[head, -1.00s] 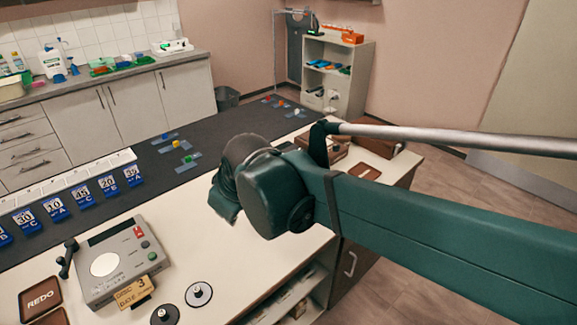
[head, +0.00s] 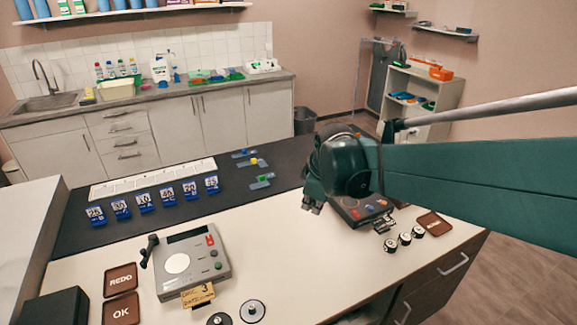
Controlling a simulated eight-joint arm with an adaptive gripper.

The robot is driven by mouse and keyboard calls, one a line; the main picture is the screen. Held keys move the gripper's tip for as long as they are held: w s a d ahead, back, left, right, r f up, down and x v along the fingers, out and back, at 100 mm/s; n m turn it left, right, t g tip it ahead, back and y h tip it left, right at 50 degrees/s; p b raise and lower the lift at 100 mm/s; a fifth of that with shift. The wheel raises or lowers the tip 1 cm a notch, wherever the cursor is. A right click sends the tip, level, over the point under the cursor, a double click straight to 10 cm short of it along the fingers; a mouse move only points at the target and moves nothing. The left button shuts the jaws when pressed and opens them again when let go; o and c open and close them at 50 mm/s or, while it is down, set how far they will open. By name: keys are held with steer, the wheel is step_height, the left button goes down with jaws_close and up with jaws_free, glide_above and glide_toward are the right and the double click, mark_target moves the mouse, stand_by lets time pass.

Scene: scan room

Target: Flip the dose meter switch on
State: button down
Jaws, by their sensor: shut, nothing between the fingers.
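A grey device (head: 205,273) stands on the white counter, left of centre in the head view. I cannot tell which of the two is the dose meter, nor any switch's position. My gripper (head: 313,206) is shut and empty, pointing down beside the panel box's left end; whether it touches is unclear.
Blue numbered blocks (head: 121,208) stand on the dark mat (head: 220,210) behind the grey device. REDO (head: 121,279) and OK (head: 121,311) trays lie left. Black-and-white knobs (head: 252,311) are in front; several small cylinders (head: 404,239) sit right. Counter between device and gripper is clear.

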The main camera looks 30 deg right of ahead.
steer(key=w+d+n+g+p, duration=0.1)
steer(key=w+d+n+p, duration=0.4)
steer(key=d, duration=0.7)
steer(key=n+g+p, duration=0.2)
steer(key=n+p, duration=0.3)
steer(key=p, duration=0.3)
glide_above(355, 212)
steer(key=s, duration=0.2)
step_height(355, 212, down, 4)
steer(key=shift+s+f+y, duration=0.1)
steer(key=shift+f+y, duration=0.05)
steer(key=shift+y, duration=0.25)
steer(key=shift+w+f, duration=0.35)
steer(key=shift+f, duration=1.95)
steer(key=shift+w+f, duration=0.3)
steer(key=shift+f, duration=2)
steer(key=shift+w+f, duration=0.35)
steer(key=shift+f, duration=1.95)
